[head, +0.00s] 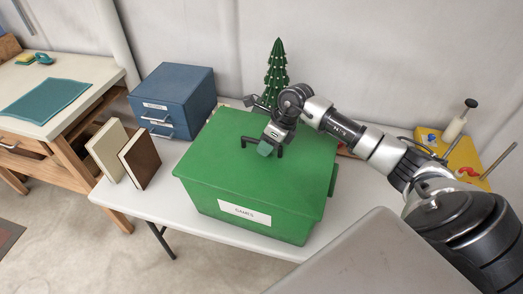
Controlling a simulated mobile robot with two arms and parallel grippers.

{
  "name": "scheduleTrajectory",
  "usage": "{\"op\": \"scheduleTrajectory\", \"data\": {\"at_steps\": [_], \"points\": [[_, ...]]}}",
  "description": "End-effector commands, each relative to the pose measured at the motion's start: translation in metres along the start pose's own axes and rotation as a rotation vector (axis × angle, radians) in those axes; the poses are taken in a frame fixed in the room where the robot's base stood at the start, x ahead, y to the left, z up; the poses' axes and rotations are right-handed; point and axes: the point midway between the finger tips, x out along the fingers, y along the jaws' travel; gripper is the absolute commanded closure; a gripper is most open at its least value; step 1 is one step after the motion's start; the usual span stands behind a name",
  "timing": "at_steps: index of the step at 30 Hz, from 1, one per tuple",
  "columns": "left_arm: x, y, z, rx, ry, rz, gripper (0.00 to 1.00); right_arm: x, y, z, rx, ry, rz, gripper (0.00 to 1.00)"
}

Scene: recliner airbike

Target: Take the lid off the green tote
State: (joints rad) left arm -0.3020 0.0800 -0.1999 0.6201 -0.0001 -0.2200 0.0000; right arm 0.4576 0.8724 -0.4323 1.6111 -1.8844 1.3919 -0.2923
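The green tote (250,222) stands on the white folding table, with a white label reading GAMES on its front. Its flat green lid (215,160) is on top and looks seated. My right gripper (262,146) reaches in from the right and points down over the lid. I cannot tell whether the fingertips touch the lid. My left gripper is not in view.
A blue file box (175,95) and two upright books (140,162) stand left of the tote. A small green tree (276,70) is behind it. A yellow board (462,153) with tools lies at right. A wooden desk (85,75) stands at far left.

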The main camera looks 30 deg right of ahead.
Motion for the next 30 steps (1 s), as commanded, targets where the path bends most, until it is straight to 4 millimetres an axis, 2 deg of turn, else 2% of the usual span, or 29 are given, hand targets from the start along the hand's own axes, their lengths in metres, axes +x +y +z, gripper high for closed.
{"op": "scheduleTrajectory", "data": {"at_steps": [1,6,20,23,28,30], "points": [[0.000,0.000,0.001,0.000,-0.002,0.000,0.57,0.000,0.000,0.000,0.000,0.000,0.000,0.77],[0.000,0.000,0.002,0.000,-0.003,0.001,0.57,-0.001,0.000,0.000,0.000,-0.001,0.000,1.00],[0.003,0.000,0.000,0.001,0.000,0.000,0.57,-0.005,0.000,0.003,-0.001,-0.005,-0.002,1.00],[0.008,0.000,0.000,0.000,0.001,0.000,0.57,-0.013,0.002,0.006,-0.003,-0.006,-0.003,1.00],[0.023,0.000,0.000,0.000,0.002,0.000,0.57,-0.038,0.007,0.017,-0.005,-0.008,-0.006,1.00],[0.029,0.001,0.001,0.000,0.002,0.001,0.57,-0.052,-0.001,0.003,0.003,0.000,-0.008,1.00]]}}
